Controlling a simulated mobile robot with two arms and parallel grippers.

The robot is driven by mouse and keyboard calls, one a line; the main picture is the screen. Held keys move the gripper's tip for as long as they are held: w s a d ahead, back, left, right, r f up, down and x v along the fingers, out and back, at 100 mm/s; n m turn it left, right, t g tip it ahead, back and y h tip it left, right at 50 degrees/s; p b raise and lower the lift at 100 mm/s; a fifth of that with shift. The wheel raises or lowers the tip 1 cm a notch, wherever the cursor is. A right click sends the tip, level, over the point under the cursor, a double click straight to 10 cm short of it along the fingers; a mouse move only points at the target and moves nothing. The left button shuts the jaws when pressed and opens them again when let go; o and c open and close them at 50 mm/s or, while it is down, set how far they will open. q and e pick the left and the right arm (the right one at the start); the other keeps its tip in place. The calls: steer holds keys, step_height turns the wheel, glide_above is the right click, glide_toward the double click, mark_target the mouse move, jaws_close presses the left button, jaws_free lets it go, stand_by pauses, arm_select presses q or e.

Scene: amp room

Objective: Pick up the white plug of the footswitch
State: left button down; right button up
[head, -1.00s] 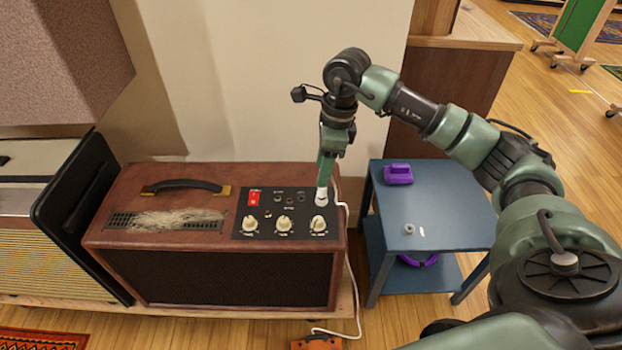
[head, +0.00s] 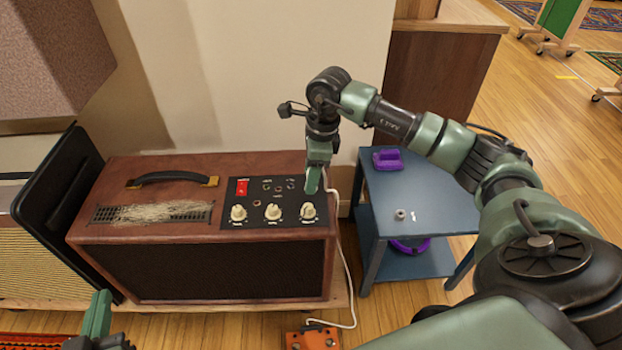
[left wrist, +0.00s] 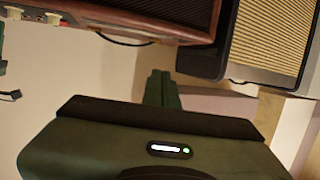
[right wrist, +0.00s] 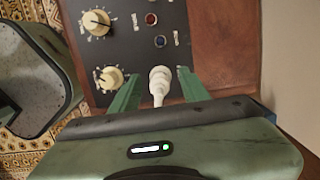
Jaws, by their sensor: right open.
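The white plug (right wrist: 160,82) stands at the amp's dark control panel (right wrist: 130,50) in the right wrist view, between my right gripper's two fingers. There is a gap on each side of it, so the right gripper (right wrist: 155,88) is open around it. In the head view my right gripper (head: 313,182) points down over the right end of the panel and hides the plug. A white cable (head: 345,270) runs down the amp's right side to the orange footswitch (head: 312,340) on the floor. My left gripper (head: 97,318) is low at the left; its fingers are together and empty in the left wrist view (left wrist: 162,88).
A black-edged speaker (head: 60,200) is at the left.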

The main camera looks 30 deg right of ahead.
jaws_close()
steer(key=shift+r, duration=0.1)
